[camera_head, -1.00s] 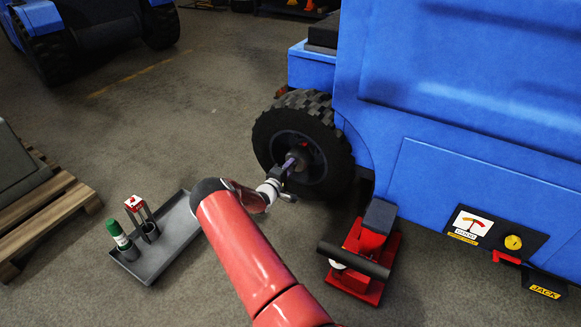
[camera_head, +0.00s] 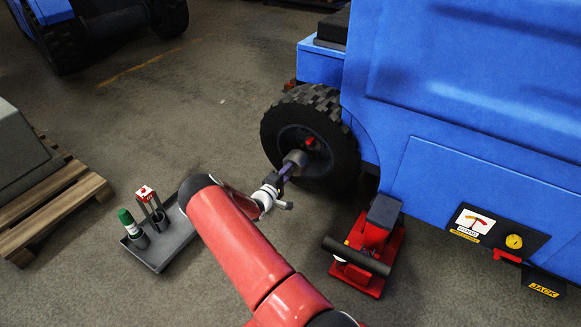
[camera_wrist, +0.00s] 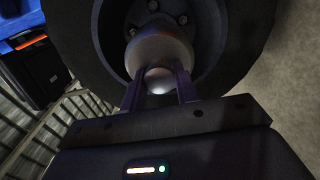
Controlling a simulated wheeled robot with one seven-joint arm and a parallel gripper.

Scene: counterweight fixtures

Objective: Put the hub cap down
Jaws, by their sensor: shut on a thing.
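The hub cap (camera_head: 296,158) is a grey rounded piece in front of the wheel (camera_head: 312,105), left of and below the red piece (camera_head: 310,142) at the wheel's centre. My gripper (camera_head: 287,170) is shut on it. In the wrist view the hub cap (camera_wrist: 160,48) is a pale grey dome with a smaller knob, and my gripper's two dark fingers (camera_wrist: 158,88) flank the knob. Several wheel bolts show behind it. The cap's far side is hidden, and I cannot tell how wide the gap to the wheel is.
A grey tray (camera_head: 180,236) on the floor at left has bare room on its right side; a green-capped bottle (camera_head: 131,222) and a red-topped item (camera_head: 148,199) stand at its left. A red jack (camera_head: 365,250) stands right of my arm. A wooden pallet (camera_head: 60,210) lies far left.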

